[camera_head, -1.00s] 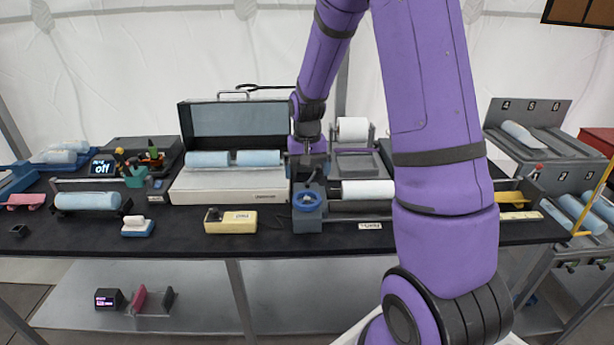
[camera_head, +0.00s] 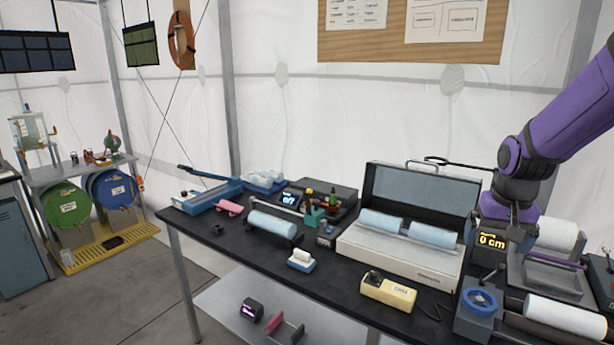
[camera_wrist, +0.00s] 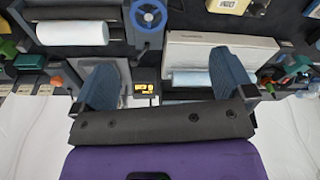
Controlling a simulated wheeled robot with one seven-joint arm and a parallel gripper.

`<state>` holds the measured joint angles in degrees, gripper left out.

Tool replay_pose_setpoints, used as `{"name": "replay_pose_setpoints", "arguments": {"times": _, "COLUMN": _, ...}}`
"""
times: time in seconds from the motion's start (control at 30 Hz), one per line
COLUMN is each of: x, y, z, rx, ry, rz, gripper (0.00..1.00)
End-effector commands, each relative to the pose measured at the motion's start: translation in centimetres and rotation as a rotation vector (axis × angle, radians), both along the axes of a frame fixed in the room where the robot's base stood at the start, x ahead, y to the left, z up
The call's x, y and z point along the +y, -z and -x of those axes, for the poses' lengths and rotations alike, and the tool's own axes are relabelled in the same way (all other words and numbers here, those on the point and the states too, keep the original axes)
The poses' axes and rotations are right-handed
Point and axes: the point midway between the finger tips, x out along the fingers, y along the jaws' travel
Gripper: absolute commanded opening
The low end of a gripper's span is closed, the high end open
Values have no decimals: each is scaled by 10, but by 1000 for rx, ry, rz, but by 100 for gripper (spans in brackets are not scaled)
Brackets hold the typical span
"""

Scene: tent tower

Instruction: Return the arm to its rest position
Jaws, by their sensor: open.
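My purple arm comes in from the right edge of the head view. My gripper (camera_head: 510,212) hangs over the back right of the black table (camera_head: 208,228), by a small display reading "0 cm" (camera_head: 490,241). In the wrist view, my gripper (camera_wrist: 165,80) has its two blue-grey fingers spread wide with nothing between them. The display (camera_wrist: 146,87) shows beyond the gap. In the head view the fingertips are hard to make out.
A blue handwheel device (camera_head: 481,301) and white rolls (camera_head: 565,316) stand near the arm. An open grey case (camera_head: 400,250) with two light-blue rolls is to its left. A yellow box (camera_head: 388,291) lies in front. Floor is clear left of the table.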

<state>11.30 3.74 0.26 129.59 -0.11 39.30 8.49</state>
Motion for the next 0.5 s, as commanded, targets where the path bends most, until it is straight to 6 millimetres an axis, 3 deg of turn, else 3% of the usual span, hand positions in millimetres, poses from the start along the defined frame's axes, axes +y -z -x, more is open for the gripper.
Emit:
{"name": "replay_pose_setpoints", "arguments": {"times": 0.03, "x": 7, "y": -15, "z": 9, "rx": -24, "ry": -18, "rz": 6, "gripper": 100}}
{"name": "replay_pose_setpoints", "arguments": {"times": 0.2, "x": 27, "y": -54, "z": 43, "rx": -80, "ry": -78, "rz": 20, "gripper": 100}}
{"name": "replay_pose_setpoints", "arguments": {"times": 0.5, "x": 56, "y": -104, "z": 112, "rx": -183, "ry": -183, "rz": 43, "gripper": 100}}
